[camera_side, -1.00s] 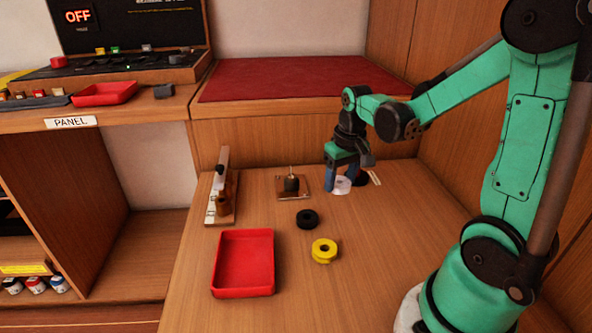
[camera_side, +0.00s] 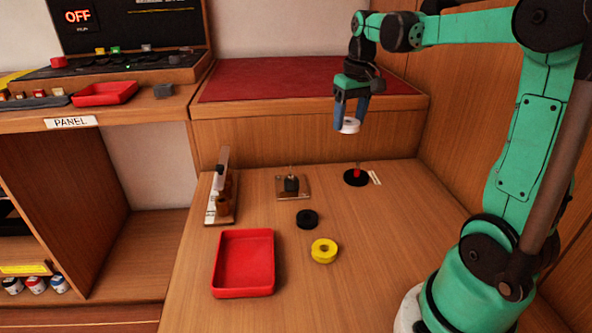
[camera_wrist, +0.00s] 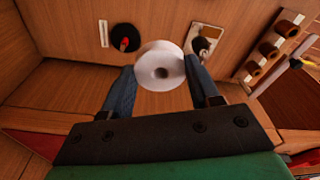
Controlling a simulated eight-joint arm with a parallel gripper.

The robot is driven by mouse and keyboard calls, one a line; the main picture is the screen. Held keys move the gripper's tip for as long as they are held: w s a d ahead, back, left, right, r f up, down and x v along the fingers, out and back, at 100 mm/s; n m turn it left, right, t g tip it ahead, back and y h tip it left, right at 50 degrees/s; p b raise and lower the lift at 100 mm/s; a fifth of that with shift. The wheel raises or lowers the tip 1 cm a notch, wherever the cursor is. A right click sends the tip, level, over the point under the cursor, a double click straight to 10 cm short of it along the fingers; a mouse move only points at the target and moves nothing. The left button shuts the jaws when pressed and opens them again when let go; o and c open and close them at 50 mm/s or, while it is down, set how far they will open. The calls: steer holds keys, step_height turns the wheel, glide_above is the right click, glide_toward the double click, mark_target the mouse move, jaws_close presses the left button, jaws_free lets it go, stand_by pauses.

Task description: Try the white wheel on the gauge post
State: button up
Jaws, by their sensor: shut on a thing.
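The white wheel (camera_side: 350,126) is a thick disc with a centre hole. My gripper (camera_side: 350,116) is shut on it and holds it well above the table, in front of the raised red-topped step. In the wrist view the wheel (camera_wrist: 154,72) sits between the two blue fingers, its hole showing. A short red post on a black round base (camera_side: 356,177) stands on the table below the wheel, apart from it, with a white label strip beside it. A brown plate (camera_side: 303,187) carries a thin upright pin and a dark block. I cannot tell for sure which is the gauge post.
A black ring (camera_side: 307,219) and a yellow wheel (camera_side: 324,251) lie mid-table. A red tray (camera_side: 244,290) is at front left. The table's right part is clear.

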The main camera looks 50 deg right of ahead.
glide_above(359, 162)
step_height(359, 162, down, 6)
steer(key=shift+f, duration=0.25)
steer(key=shift+d+f, duration=0.1)
steer(key=shift+f, duration=2.3)
steer(key=shift+f, duration=0.15)
steer(key=shift+f, duration=1.2)
steer(key=o, duration=1.3)
steer(key=shift+o, duration=0.2)
steer(key=shift+r, duration=3)
